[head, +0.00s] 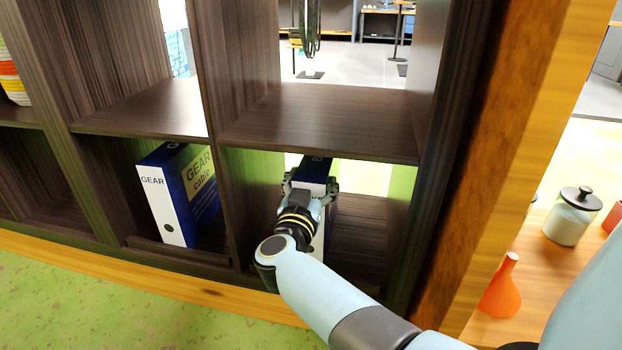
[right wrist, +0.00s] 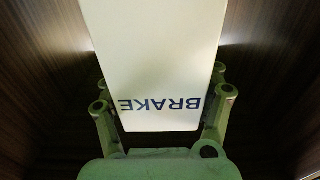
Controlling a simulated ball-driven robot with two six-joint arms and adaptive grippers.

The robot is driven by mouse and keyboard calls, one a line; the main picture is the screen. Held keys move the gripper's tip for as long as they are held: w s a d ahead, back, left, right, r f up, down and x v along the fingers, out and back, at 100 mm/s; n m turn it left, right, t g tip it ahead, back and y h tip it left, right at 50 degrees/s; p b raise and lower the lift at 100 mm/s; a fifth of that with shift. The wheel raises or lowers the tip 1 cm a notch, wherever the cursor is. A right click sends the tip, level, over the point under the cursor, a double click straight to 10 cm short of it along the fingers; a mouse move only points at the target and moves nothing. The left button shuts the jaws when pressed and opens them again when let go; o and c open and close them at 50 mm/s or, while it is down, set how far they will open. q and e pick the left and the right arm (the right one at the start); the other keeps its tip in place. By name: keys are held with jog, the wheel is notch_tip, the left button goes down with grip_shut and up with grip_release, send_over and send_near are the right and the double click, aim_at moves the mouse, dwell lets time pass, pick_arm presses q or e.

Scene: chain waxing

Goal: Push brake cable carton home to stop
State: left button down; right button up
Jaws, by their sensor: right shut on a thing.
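The brake cable carton (head: 318,170) stands in the lower right compartment of the dark shelf, with its dark blue top and side partly showing behind my right gripper. In the right wrist view its white end face (right wrist: 160,60) fills the middle, with the word BRAKE upside down near the gripper. My right gripper (head: 308,190) is at the front of the carton, its fingers along both sides of it. It is shut on the carton. The stop cannot be made out; the carton's far end is hidden. My left gripper is not in view.
A blue and white gear cable carton (head: 180,195) stands in the compartment to the left. The shelf's upright divider (head: 240,205) is left of my gripper. Right of the shelf, a wooden surface holds an orange funnel (head: 501,288) and a lidded jar (head: 572,217).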

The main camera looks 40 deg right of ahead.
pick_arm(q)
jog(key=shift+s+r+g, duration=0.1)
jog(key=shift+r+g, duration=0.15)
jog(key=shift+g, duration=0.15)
pick_arm(e)
jog(key=shift+s+d, duration=0.1)
jog(key=shift+s, duration=0.8)
jog(key=o, duration=1.8)
jog(key=shift+o, duration=0.2)
